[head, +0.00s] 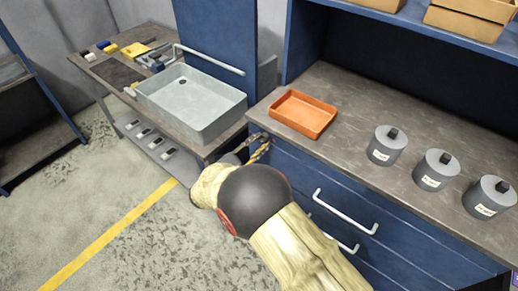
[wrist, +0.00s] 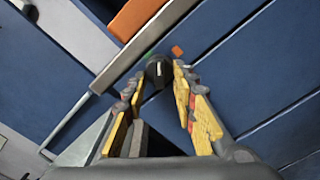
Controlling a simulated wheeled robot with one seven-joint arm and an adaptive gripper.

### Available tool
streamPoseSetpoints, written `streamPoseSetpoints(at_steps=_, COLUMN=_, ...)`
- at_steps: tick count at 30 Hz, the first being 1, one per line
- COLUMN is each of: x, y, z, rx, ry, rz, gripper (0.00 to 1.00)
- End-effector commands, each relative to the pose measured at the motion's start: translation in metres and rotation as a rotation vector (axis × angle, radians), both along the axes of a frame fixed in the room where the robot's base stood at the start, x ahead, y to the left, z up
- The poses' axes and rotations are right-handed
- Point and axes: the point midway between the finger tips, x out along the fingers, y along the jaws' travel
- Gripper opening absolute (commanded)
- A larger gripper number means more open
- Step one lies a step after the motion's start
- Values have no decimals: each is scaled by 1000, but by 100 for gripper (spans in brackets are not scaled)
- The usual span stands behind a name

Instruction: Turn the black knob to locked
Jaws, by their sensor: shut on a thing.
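The black knob (wrist: 158,72) is on the blue cabinet front, with a pale mark on its face. A small green mark and an orange-red mark (wrist: 177,51) sit on the panel to either side of it. My gripper (wrist: 159,80) has its yellow-padded fingers on both sides of the knob, with the tips closed on it. In the head view my gripper (head: 258,148) is at the cabinet's upper left corner, below the counter edge. The knob is hidden there by my arm and fingers.
An orange tray (head: 285,125) and grey lidded canisters (head: 433,172) stand on the counter (head: 345,105). A grey basin (head: 215,125) is on the bench at left. White drawer handles (head: 345,212) stick out from the cabinet front. The floor at left is open.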

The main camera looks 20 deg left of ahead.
Motion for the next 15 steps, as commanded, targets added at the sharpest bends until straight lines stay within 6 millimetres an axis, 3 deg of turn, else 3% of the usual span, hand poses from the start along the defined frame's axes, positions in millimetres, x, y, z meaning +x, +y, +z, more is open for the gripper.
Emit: streamPoseSetpoints(at_steps=15, x=1, y=3, z=0, rx=453, ry=-188, rz=2, gripper=2)
